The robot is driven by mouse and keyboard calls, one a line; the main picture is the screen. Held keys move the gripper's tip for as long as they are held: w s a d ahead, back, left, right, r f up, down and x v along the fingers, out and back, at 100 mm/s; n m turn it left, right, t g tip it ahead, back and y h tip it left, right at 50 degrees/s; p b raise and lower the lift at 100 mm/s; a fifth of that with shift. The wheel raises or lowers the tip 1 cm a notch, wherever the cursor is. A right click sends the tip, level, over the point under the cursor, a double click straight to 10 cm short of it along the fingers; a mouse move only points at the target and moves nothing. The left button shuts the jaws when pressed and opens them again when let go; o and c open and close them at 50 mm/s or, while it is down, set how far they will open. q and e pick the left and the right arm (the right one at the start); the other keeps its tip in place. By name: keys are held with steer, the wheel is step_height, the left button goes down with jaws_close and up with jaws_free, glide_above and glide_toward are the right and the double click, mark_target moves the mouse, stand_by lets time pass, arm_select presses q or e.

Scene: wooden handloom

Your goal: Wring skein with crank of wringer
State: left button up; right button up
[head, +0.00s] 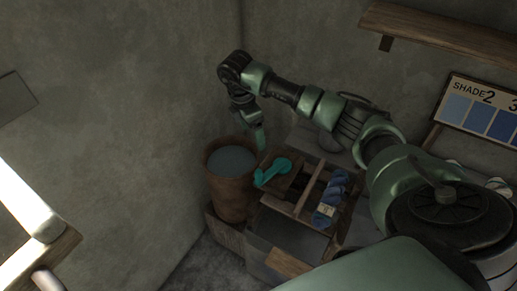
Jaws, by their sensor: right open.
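The wringer is a wooden frame (290,207) on a stand in the middle of the head view. Its teal crank (272,172) sits at the frame's left end. A blue skein (331,200) with a pale band lies along the frame's right side. My right arm reaches in from the right. My right gripper (260,141) is open and points down, just above and to the left of the crank, with a small apparent gap. The gap between its fingers is hard to see at this size. My left gripper is out of view.
A brown vessel (226,200) of greyish liquid stands close left of the crank. Walls close in the corner behind. A shelf (440,33) and a shade board (481,110) are at upper right. Pale wooden beams (30,215) are at lower left.

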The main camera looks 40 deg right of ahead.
mark_target(257, 172)
arm_select(q)
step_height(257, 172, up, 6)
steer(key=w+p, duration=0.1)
steer(key=p, duration=0.4)
arm_select(e)
steer(key=s+a, duration=0.2)
steer(key=s, duration=0.1)
steer(key=s+a, duration=0.2)
steer(key=s, duration=0.2)
steer(key=s+a, duration=0.2)
steer(key=s, duration=0.2)
steer(key=shift+s+r, duration=0.15)
steer(key=shift+s, duration=0.1)
step_height(257, 172, down, 4)
steer(key=b, duration=0.3)
steer(key=shift+f+b, duration=0.25)
steer(key=shift+b, duration=0.1)
steer(key=shift+w+f, duration=0.2)
steer(key=shift+f, duration=0.25)
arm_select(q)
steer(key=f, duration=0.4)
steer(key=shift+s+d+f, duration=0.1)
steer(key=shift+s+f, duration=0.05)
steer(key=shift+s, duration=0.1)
arm_select(e)
steer(key=shift+r, duration=0.1)
steer(key=shift+s, duration=0.1)
